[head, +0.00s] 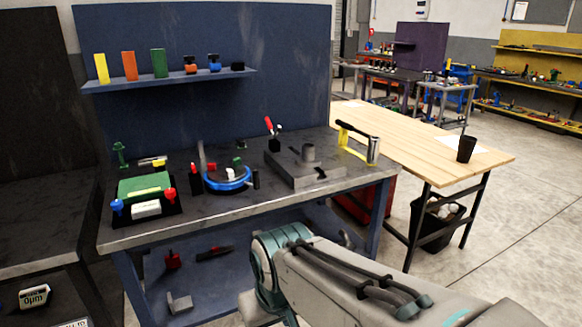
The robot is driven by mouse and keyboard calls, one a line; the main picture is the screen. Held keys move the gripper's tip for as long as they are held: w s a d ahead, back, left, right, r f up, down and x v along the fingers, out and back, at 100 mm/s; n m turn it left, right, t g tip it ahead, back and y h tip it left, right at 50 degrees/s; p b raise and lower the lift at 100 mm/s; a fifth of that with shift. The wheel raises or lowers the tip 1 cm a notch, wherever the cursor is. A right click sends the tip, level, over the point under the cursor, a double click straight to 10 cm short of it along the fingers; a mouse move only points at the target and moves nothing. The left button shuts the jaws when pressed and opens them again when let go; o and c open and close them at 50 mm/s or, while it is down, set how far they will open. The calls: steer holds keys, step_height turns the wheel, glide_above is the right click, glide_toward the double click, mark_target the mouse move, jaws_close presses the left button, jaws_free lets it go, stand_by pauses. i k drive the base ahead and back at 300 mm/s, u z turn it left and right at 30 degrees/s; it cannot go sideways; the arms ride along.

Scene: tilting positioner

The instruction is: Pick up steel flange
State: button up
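On the blue workbench (130,233), a grey metal block (285,166) stands at the right half of the top. My arm shows at the lower right in front of the bench, but my gripper is not in view.
A green and black fixture (145,190) stands at the bench's left. A shelf (170,80) holds coloured blocks. A wooden table (420,150) with a black cup (466,149) adjoins at right; open floor lies beyond.

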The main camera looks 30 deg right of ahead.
mark_target(307, 159)
steer(key=z, duration=0.65)
steer(key=i, duration=0.35)
steer(key=z, duration=1)
steer(key=i, duration=1.7)
steer(key=u, duration=1)
steer(key=i, duration=0.55)
steer(key=u, duration=0.65)
